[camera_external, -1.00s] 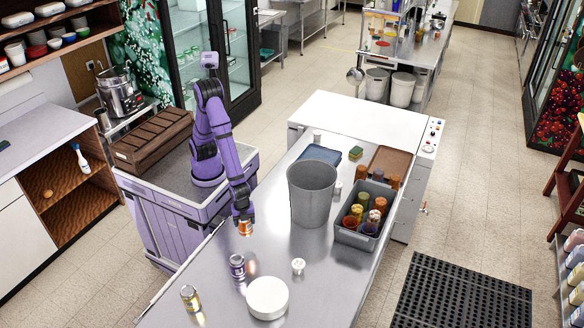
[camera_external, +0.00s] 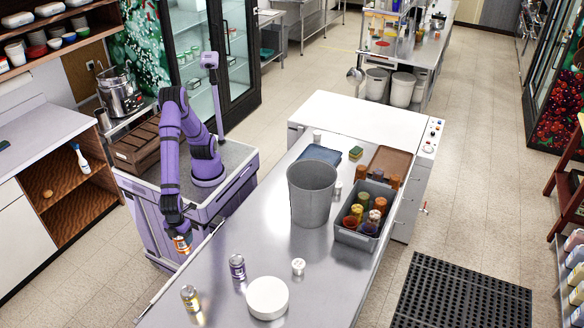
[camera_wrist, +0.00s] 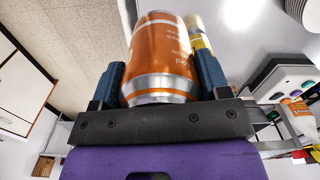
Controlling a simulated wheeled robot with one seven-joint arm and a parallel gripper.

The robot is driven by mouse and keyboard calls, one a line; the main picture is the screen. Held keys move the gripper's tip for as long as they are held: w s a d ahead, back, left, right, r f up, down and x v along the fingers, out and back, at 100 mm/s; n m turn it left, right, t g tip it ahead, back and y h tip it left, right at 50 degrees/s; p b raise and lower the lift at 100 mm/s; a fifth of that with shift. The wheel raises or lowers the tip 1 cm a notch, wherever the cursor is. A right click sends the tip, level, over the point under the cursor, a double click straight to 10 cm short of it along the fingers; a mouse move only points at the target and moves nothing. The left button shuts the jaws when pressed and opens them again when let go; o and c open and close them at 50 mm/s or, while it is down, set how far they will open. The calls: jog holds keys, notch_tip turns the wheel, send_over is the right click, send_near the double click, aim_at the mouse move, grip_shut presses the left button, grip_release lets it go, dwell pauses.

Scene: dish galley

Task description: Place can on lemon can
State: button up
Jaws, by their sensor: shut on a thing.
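My gripper (camera_external: 179,235) is shut on an orange can (camera_external: 182,244) with silver ends. It holds the can upright in the external view, near the table's left edge. In the wrist view the orange can (camera_wrist: 160,55) sits between the two dark fingers of my gripper (camera_wrist: 160,78). A yellow and silver can (camera_external: 190,298), likely the lemon can, stands upright at the table's near left; its label is too small to read. Part of a yellow can (camera_wrist: 199,36) shows behind the held can in the wrist view. The two cans are apart.
A purple can (camera_external: 237,266) stands right of the yellow can. A white plate stack (camera_external: 267,297) and a small white-topped jar (camera_external: 298,266) are nearby.

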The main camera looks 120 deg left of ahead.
jog(key=shift+d+r, duration=0.1)
jog(key=shift+d, duration=0.3)
jog(key=shift+w+d+f, duration=0.85)
jog(key=shift+w+d, duration=0.8)
jog(key=shift+d, duration=0.3)
jog(key=shift+w+d+f, duration=0.8)
jog(key=shift+w+d, duration=0.9)
jog(key=shift+d, duration=0.3)
jog(key=shift+w+d+f, duration=0.85)
jog(key=shift+w+d, duration=0.8)
jog(key=shift+d, duration=0.3)
jog(key=o, duration=1.2)
jog(key=shift+f, duration=0.15)
jog(key=shift+o, duration=0.2)
